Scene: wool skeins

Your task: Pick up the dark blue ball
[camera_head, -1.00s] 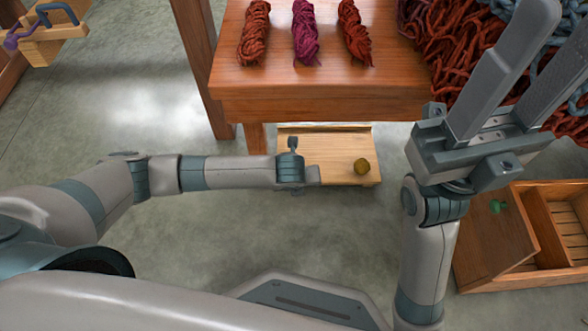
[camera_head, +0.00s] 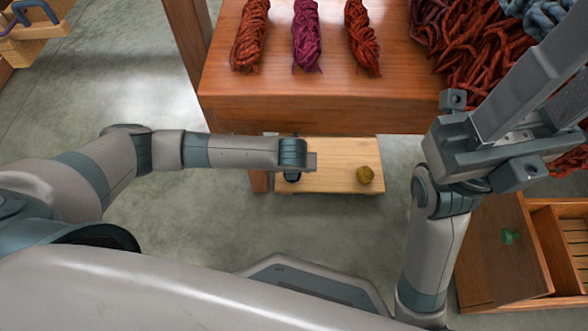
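No ball that I can clearly call dark blue shows. A small dark shape (camera_head: 292,177) sits just below my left wrist; I cannot tell whether it is a ball or part of my arm. A yellow-brown ball (camera_head: 366,175) lies on the right part of a low pale wooden board (camera_head: 335,151). My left gripper (camera_head: 312,162) is at the board's left part, left of that ball; its fingers are not clear. My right gripper (camera_head: 556,92) is at the upper right, fingers apart and pointing up, with nothing seen between them; its tips are cut off.
A wooden table (camera_head: 300,92) bears red and purple skeins (camera_head: 307,37) and a large heap of rust yarn (camera_head: 470,50). A wooden box (camera_head: 545,210) with a green knob (camera_head: 510,236) stands at the lower right. A wooden crate (camera_head: 35,45) is at the upper left. Floor is free between.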

